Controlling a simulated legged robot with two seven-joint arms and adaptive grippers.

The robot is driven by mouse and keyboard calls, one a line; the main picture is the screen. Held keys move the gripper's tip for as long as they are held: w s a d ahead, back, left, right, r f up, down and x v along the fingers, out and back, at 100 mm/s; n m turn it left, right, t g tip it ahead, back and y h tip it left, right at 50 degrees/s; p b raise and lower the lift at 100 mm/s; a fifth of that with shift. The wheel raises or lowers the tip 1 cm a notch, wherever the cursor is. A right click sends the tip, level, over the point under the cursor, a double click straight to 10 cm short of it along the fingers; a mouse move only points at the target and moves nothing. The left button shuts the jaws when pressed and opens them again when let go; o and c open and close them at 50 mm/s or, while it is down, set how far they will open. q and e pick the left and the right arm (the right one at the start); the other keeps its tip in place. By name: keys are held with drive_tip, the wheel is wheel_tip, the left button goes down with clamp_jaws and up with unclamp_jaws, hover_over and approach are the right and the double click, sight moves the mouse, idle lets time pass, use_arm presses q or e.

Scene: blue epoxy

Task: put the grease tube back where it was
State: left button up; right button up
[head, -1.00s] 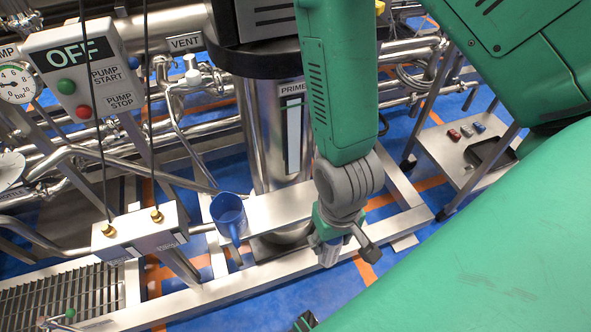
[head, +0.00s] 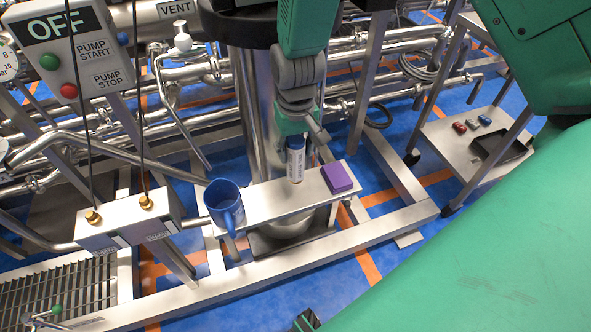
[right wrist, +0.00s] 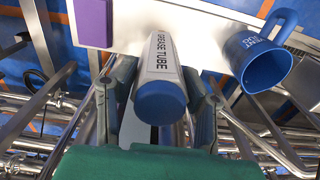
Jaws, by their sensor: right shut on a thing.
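The grease tube (head: 295,160) is white with a blue end and hangs roughly upright under my right gripper (head: 297,138). The right gripper is shut on it; in the right wrist view the fingers (right wrist: 160,105) stand on both sides of the tube (right wrist: 163,62), whose label reads "GREASE TUBE". The tube's lower end is over or at the steel shelf (head: 262,203), between the blue mug and the purple block. I cannot tell whether it touches the shelf.
The blue mug (head: 224,203) stands on the shelf left of the tube, and the purple block (head: 337,177) lies to its right. A steel column (head: 255,110) and pipes stand close behind. A control box reading "OFF" (head: 60,45) is at upper left.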

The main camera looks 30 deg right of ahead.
sight(297, 171)
drive_tip(key=f, duration=0.2)
drive_tip(key=f+b, duration=0.1)
drive_tip(key=f, duration=0.3)
drive_tip(key=shift+s+a+f, duration=0.1)
drive_tip(key=shift+s+f, duration=0.05)
drive_tip(key=shift+s, duration=0.15)
drive_tip(key=shift+w+f+b, duration=0.2)
drive_tip(key=shift+f+b, duration=0.1)
drive_tip(key=shift+b, duration=0.05)
drive_tip(key=shift+r, duration=0.1)
drive_tip(key=o, duration=1.2)
drive_tip(key=shift+c, duration=0.2)
